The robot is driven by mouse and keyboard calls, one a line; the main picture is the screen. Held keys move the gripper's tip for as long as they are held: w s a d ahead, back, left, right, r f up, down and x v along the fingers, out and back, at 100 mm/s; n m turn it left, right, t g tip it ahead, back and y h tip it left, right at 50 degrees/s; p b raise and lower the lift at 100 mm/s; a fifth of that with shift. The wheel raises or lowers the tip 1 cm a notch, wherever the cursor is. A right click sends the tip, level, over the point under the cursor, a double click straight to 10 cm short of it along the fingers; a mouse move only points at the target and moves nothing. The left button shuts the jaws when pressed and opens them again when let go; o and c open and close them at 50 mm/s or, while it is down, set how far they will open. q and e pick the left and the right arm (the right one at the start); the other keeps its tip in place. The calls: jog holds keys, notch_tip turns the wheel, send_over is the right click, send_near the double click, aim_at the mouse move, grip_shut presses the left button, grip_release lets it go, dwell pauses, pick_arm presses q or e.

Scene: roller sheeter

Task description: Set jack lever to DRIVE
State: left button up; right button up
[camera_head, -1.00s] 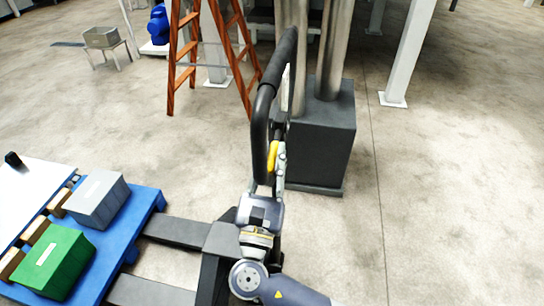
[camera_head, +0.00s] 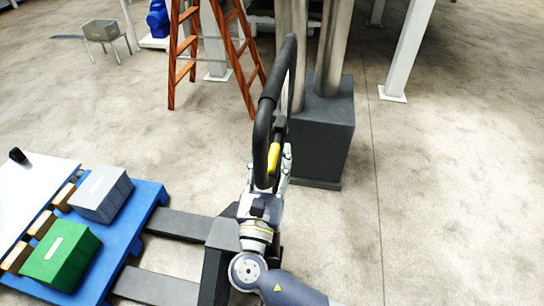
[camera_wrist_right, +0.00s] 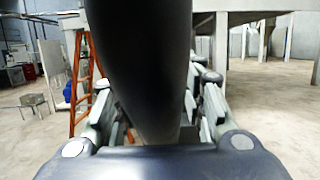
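The pallet jack's black loop handle (camera_head: 263,130) stands upright in the middle of the head view. A yellow lever (camera_head: 273,158) sits inside the lower part of the loop. My right gripper (camera_head: 275,172) is at the lower loop, with its fingers around the lever area. In the right wrist view, the dark handle tube (camera_wrist_right: 145,60) fills the middle between the spread fingers of my right gripper (camera_wrist_right: 155,115). The tube hides the yellow lever there. The fingers look open; contact with the lever cannot be seen. My left gripper is out of view.
The jack's dark forks (camera_head: 188,224) run left under a blue pallet (camera_head: 150,200) with a green box (camera_head: 62,258) and a grey box (camera_head: 101,194). A dark pillar base (camera_head: 322,140) stands close behind the handle. An orange ladder (camera_head: 183,60) is further back. Floor at right is clear.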

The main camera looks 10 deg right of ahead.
jog(key=v, duration=1.2)
jog(key=shift+c, duration=0.3)
